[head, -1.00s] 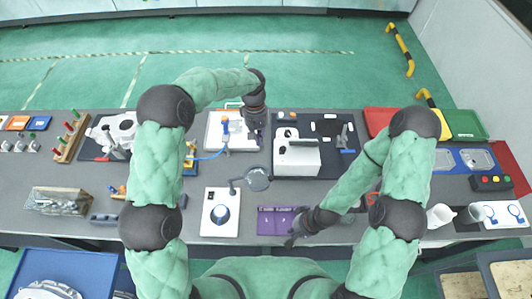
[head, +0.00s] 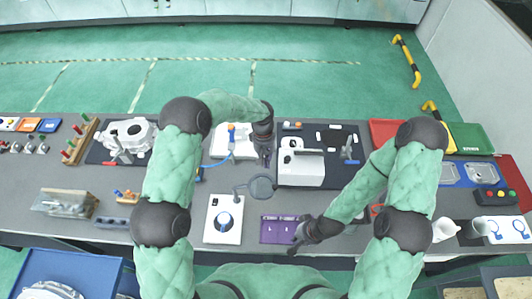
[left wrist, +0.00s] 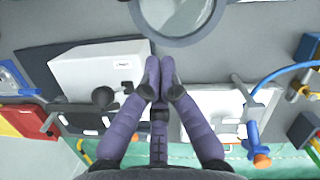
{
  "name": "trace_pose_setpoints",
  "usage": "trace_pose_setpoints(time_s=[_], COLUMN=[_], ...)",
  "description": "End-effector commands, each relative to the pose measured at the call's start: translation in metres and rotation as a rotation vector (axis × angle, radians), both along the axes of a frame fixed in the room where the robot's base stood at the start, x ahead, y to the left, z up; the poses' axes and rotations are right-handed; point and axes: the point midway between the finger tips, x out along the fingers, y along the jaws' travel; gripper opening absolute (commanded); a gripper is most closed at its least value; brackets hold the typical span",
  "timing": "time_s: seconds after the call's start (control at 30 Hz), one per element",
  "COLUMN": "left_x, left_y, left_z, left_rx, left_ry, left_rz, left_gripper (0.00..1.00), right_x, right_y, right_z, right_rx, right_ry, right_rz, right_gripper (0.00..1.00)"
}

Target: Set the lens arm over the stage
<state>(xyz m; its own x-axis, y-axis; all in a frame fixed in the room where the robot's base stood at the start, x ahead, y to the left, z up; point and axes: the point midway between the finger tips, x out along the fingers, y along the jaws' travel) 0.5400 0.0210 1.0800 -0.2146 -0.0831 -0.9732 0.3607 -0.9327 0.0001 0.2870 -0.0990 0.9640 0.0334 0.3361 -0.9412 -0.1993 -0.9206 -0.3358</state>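The lens arm carries a round grey-rimmed lens (head: 262,187), which lies to the right of the white base plate (head: 212,236).
The purple tray (head: 268,232) lies right of the base plate. A white box-shaped machine (head: 302,170) stands on a dark mat right of my left gripper.

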Motion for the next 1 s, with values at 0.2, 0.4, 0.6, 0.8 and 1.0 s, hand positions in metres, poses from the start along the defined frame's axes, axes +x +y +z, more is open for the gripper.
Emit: trace_pose_setpoints(time_s=[0.2, 0.4, 0.6, 0.8, 1.0], left_x=[-0.019, -0.037, -0.043, -0.043, -0.044], left_y=[-0.007, -0.014, -0.016, -0.016, -0.017], left_z=[-0.023, -0.027, -0.029, -0.03, -0.03], left_rx=[0.001, 0.0, 0.0, 0.0, 0.0], left_ry=[0.003, 0.001, 0.0, 0.0, 0.0], left_rz=[-0.004, -0.001, -0.001, -0.001, -0.012], left_gripper=[0.0, 0.0, 0.0, 0.0, 0.0], right_x=[0.0, 0.0, 0.0, 0.0, 0.0], right_y=[0.0, 0.0, 0.0, 0.0, 0.0], right_z=[0.011, 0.018, 0.019, 0.018, 0.017], right_rx=[0.0, 0.0, 0.0, 0.0, 0.0], right_ry=[0.0, 0.0, 0.0, 0.0, 0.0], right_rz=[0.0, 0.0, 0.0, 0.0, 0.0], right_gripper=[0.0, 0.0, 0.0, 0.0, 0.0])
